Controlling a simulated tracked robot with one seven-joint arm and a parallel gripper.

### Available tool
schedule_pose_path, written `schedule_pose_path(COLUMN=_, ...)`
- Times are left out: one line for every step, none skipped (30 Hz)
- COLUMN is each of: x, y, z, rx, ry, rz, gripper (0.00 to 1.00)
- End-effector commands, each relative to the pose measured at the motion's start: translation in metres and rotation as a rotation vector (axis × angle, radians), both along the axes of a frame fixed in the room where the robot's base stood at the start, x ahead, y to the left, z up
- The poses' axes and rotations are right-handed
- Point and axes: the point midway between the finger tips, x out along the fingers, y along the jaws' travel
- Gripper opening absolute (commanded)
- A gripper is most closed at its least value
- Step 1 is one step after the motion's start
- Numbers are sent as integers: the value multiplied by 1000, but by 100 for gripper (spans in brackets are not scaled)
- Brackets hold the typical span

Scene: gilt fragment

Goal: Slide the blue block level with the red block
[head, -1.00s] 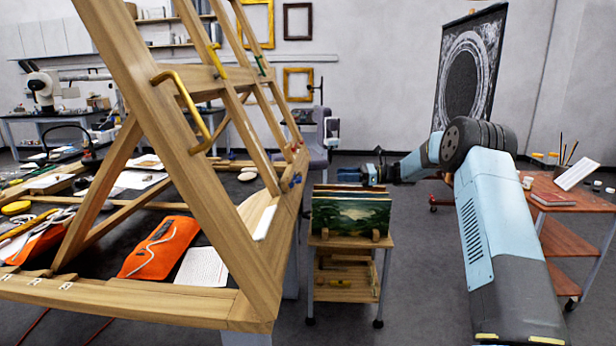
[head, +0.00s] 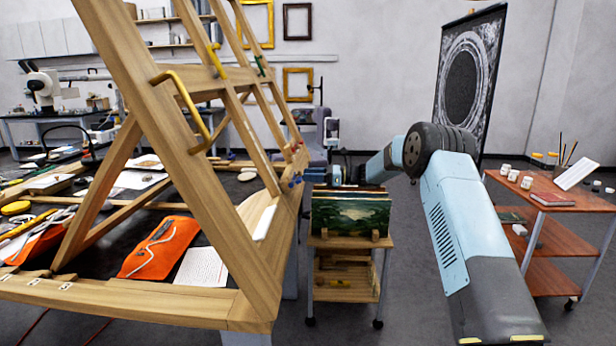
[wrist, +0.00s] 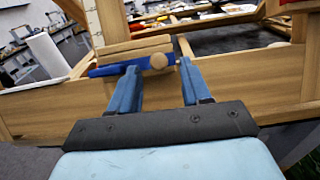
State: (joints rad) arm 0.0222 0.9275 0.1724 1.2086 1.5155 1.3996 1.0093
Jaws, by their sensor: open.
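The blue block (head: 295,181) sits on the right upright of the wooden easel (head: 235,200) in the head view. The small red block (head: 297,147) is higher up on the same side. In the wrist view the blue block (wrist: 106,70) lies across the wooden beam, with a round wooden knob (wrist: 158,61) at its middle. My gripper (wrist: 158,66) is open, its fingertips close to the block on either side of the knob; I cannot tell whether they touch. In the head view my gripper (head: 334,174) is right of the easel, partly unclear. I cannot make out the red block in the wrist view.
A small wooden cart (head: 348,243) with a green landscape painting (head: 350,216) stands below my arm. A red-brown side table (head: 555,195) with jars and a book is at the right. An orange pouch (head: 160,247) lies on the easel's work surface.

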Motion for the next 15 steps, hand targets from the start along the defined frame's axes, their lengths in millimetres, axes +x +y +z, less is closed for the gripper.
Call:
schedule_pose_path(x=0, y=6, z=0, rx=0, ry=0, rz=1, gripper=48)
schedule_pose_path(x=0, y=8, z=0, rx=0, ry=0, rz=1, gripper=48)
schedule_pose_path(x=0, y=10, z=0, rx=0, ry=0, rz=0, gripper=48)
schedule_pose_path(x=0, y=11, z=0, rx=0, ry=0, rz=0, gripper=48)
schedule_pose_path(x=1, y=13, z=0, rx=0, ry=0, rz=0, gripper=48)
schedule_pose_path(x=1, y=14, z=0, rx=0, ry=0, rz=0, gripper=48)
schedule_pose_path(x=1, y=15, z=0, rx=0, ry=0, rz=0, gripper=48)
schedule_pose_path(x=1, y=15, z=0, rx=0, ry=0, rz=0, gripper=48)
schedule_pose_path(x=1, y=16, z=0, rx=0, ry=0, rz=0, gripper=48)
schedule_pose_path(x=1, y=16, z=0, rx=0, ry=0, rz=0, gripper=48)
schedule_pose_path(x=1, y=16, z=0, rx=0, ry=0, rz=0, gripper=48)
schedule_pose_path(x=0, y=16, z=0, rx=0, ry=0, rz=0, gripper=48)
schedule_pose_path(x=0, y=16, z=0, rx=0, ry=0, rz=0, gripper=48)
schedule_pose_path(x=0, y=16, z=0, rx=0, ry=0, rz=0, gripper=48)
schedule_pose_path(x=0, y=16, z=0, rx=0, ry=0, rz=0, gripper=48)
